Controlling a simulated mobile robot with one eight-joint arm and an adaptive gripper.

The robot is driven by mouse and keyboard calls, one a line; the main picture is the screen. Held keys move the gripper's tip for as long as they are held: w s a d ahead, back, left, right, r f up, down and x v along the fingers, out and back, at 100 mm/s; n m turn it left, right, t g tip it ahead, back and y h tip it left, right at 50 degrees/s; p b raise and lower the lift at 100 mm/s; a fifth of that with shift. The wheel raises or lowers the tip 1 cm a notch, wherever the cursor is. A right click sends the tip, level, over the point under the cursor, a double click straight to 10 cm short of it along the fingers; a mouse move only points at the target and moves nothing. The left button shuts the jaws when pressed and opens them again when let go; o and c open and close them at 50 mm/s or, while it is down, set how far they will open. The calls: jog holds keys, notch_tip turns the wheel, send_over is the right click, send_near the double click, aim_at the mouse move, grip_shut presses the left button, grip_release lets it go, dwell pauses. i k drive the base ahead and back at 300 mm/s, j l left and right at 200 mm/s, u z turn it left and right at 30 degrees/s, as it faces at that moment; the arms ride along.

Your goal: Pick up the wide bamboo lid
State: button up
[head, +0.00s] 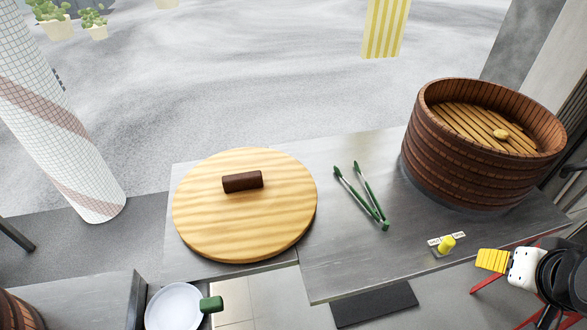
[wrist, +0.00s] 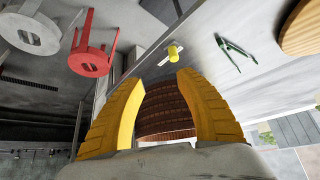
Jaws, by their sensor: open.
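The wide bamboo lid (head: 240,225) is a pale round wooden disc lying flat on the left part of the grey metal counter in the head view. Its dark brown cylindrical handle (head: 243,181) lies across its top. In the wrist view only an edge of the lid (wrist: 301,32) shows at the upper right. My gripper (head: 484,260) has yellow fingers and is at the lower right of the head view, well apart from the lid. In the wrist view my gripper (wrist: 157,84) is open and empty, with the steamer behind its fingers.
Green-handled tongs (head: 366,200) lie right of the lid. A dark wooden steamer tower (head: 470,165) with a slatted top stands at the counter's right. A yellow knob (head: 446,243) sits near the front edge. A white pan (head: 174,307) is at lower left.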

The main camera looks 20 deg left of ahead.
aim_at(246, 204)
jog(key=u, duration=1.55)
